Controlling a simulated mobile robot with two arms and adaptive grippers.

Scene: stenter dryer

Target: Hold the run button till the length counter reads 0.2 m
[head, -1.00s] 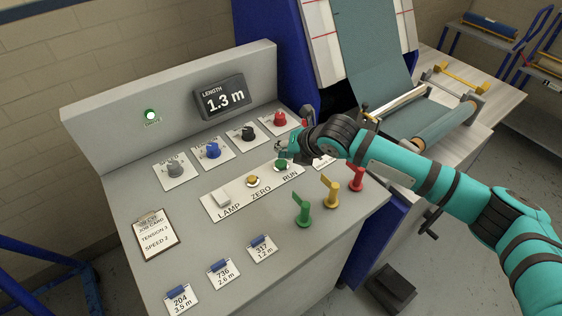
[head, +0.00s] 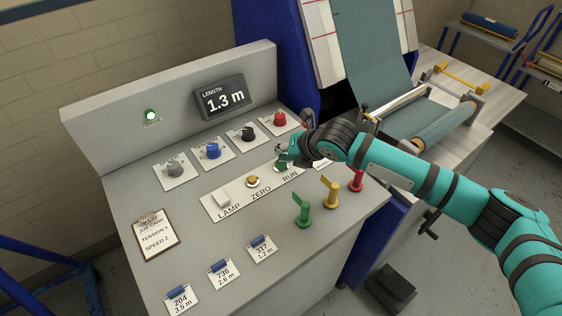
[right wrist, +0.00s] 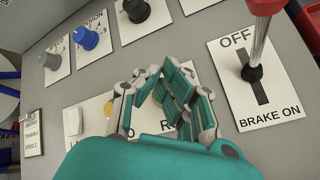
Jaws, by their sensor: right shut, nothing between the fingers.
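The length counter (head: 222,97) reads 1.3 m on its dark display at the back of the console. The green run button (head: 281,167) sits above the RUN label, partly hidden by my right gripper (head: 283,153). My right gripper is shut and empty, with its fingers right at the button; I cannot tell whether they touch it. In the right wrist view the shut fingers (right wrist: 163,92) cover most of the RUN area. My left gripper is not in view.
The yellow zero button (head: 253,181) and white lamp switch (head: 222,195) lie left of run. A brake lever (right wrist: 258,45) stands to the right.

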